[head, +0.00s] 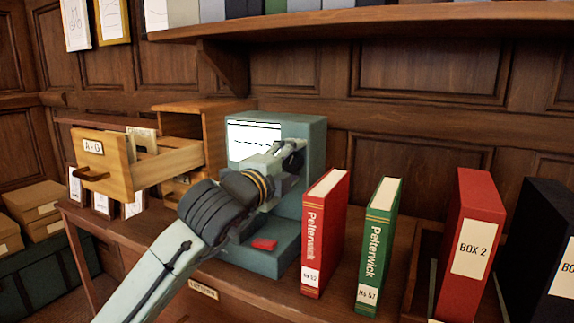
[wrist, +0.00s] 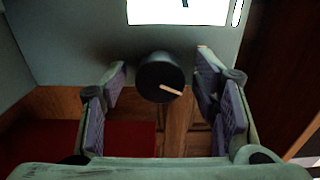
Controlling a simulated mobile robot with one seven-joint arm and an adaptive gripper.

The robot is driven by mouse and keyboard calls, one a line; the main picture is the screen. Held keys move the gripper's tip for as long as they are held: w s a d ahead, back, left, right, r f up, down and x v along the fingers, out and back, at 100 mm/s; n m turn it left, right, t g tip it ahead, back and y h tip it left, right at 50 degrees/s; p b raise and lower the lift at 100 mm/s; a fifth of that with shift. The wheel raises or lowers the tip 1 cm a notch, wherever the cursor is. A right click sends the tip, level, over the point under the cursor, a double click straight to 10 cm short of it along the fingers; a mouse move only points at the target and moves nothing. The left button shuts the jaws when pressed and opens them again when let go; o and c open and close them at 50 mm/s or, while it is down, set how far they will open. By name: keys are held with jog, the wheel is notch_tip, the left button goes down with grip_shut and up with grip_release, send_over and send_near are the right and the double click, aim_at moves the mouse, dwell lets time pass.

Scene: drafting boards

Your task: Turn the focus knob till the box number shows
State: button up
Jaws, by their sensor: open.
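The blue-grey reader (head: 314,140) stands on the desk with its lit screen (head: 240,132) partly covered by my arm. Dark lines show on the screen, too blurred to read. In the wrist view only the screen's lower edge (wrist: 160,12) shows, with a short dark slanted mark on it. The round black focus knob (wrist: 153,84) sits below the screen, its pale pointer line slanting to the lower right. My gripper (wrist: 161,66) is open, with one finger on each side of the knob and a visible gap on both sides.
A red book (head: 325,230), a green book (head: 379,240), a red file marked BOX 2 (head: 470,250) and a black file (head: 535,240) stand right of the reader. An open A-G drawer (head: 130,170) juts out at left. A shelf (head: 400,22) runs above.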

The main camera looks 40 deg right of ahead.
jog(key=n+p, duration=0.1)
jog(key=n, duration=0.3)
jog(key=shift+r+n+p, duration=0.1)
jog(key=shift+n+p, duration=0.2)
jog(key=shift+n, duration=0.8)
jog(key=shift+c, duration=0.5)
